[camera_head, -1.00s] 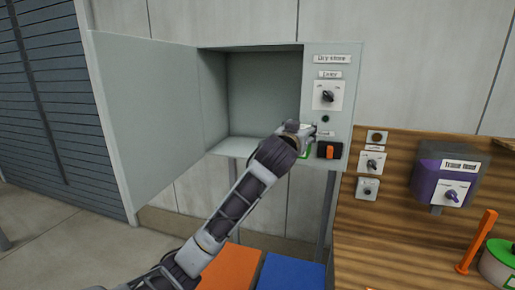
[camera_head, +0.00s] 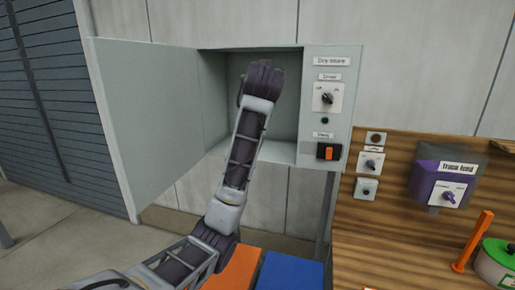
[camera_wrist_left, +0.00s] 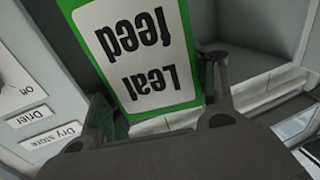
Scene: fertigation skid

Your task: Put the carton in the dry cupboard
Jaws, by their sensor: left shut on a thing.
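The carton (camera_wrist_left: 160,108) is green with a white "Leaf feed" label, which appears upside down in the left wrist view. My left gripper (camera_wrist_left: 158,88) is shut on it, with a finger at each side. In the head view my left wrist covers the carton and the jaws. The dry cupboard (camera_head: 212,105) is a pale grey wall box, marked "Dry store", with its door (camera_head: 150,120) swung wide open to the left. My left arm reaches up in front of its opening. How deep the carton is inside cannot be told. My right gripper is not in view.
The cupboard's right panel has a drier knob (camera_head: 327,98) and an orange-and-black switch (camera_head: 328,152). A purple-fronted box (camera_head: 440,190), an orange handle (camera_head: 473,242) and a green pot (camera_head: 495,262) are at the right. Orange (camera_head: 232,270) and blue (camera_head: 290,272) surfaces lie below.

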